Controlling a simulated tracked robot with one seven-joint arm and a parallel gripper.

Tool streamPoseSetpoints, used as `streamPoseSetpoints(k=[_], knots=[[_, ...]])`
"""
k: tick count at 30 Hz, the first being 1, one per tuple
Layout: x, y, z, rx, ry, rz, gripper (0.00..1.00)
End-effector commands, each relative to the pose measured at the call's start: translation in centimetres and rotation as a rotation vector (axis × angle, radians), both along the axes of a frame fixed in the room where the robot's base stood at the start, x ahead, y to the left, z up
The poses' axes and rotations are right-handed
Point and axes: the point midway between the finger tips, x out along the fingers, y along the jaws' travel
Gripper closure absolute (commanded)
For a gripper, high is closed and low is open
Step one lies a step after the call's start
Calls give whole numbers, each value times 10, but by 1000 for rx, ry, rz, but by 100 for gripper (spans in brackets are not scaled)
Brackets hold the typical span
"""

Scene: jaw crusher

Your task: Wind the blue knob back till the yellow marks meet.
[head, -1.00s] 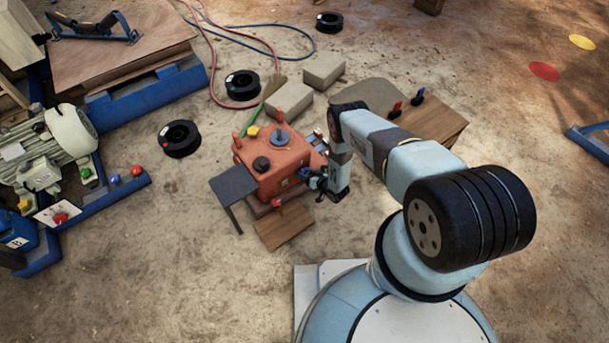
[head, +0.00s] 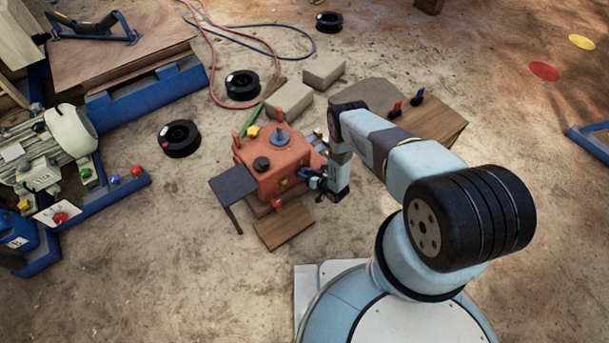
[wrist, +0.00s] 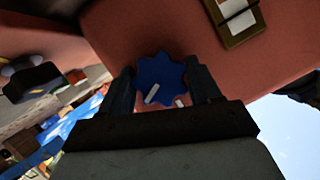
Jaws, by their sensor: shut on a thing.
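The blue knob (wrist: 163,72) is a lobed, star-like wheel on the side face of the red box (wrist: 130,30). In the wrist view my gripper (wrist: 162,84) has one finger on each side of the knob and is shut on it. A short pale mark (wrist: 152,94) shows on the knob's near part. A second pale mark (wrist: 179,103) lies apart from it, lower right; their yellow colour is not clear in this light. In the head view my gripper (head: 314,183) is at the right side of the red box (head: 275,178), and the knob is too small to make out.
A dark small table (head: 232,184) and a wooden board (head: 285,226) stand close to the red box. Grey blocks (head: 290,101) lie behind it. A wooden bench with levers (head: 440,128) is beyond my arm. A framed plate (wrist: 238,18) is above the knob.

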Motion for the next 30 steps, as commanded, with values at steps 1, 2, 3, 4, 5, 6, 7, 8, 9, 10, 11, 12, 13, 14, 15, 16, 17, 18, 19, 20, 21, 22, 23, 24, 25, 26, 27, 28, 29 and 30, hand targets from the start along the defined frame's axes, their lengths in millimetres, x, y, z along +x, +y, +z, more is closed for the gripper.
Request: streamPoseSetpoints(k=[1, 2, 3, 4, 5, 6, 7, 8, 9, 10, 11, 12, 13, 14, 15, 16, 17, 18, 19, 20, 21, 22, 23, 24, 25, 26, 27, 28, 29, 30], knots=[[6, 1, 5, 6, -12, -2, 68], [6, 1, 5, 6, -12, -2, 68], [6, 1, 5, 6, -12, -2, 68], [6, 1, 5, 6, -13, -3, 68], [7, 1, 5, 6, -13, -3, 68], [7, 1, 5, 6, -13, -3, 68], [7, 1, 5, 6, -13, -2, 68], [7, 1, 5, 6, -13, -2, 68], [7, 1, 5, 6, -13, -2, 68], [7, 1, 5, 6, -13, -2, 68], [7, 1, 5, 6, -14, -3, 68], [7, 1, 5, 6, -14, -3, 33], [7, 1, 5, 6, -13, -2, 31], [7, 1, 5, 6, -13, -2, 28], [6, 1, 5, 6, -12, -2, 24], [6, 1, 4, 5, -11, -3, 21], [6, 1, 4, 4, -10, -2, 18], [5, 1, 4, 4, -10, -2, 14], [5, 1, 3, 3, -9, -1, 14], [4, 1, 3, 3, -7, -1, 14], [4, 1, 3, 3, -7, -1, 14], [4, 1, 3, 2, -7, -2, 14], [3, 1, 2, 2, -6, -2, 14], [3, 1, 2, 2, -6, -2, 14], [3, 0, 2, 1, -5, -1, 14], [3, 0, 2, 1, -5, -1, 14], [2, 0, 2, 2, -4, -2, 14], [2, 0, 2, 1, -4, -1, 14], [1, -1, 2, 1, -4, -1, 14], [-1, -3, 3, 1, -3, -1, 14]])
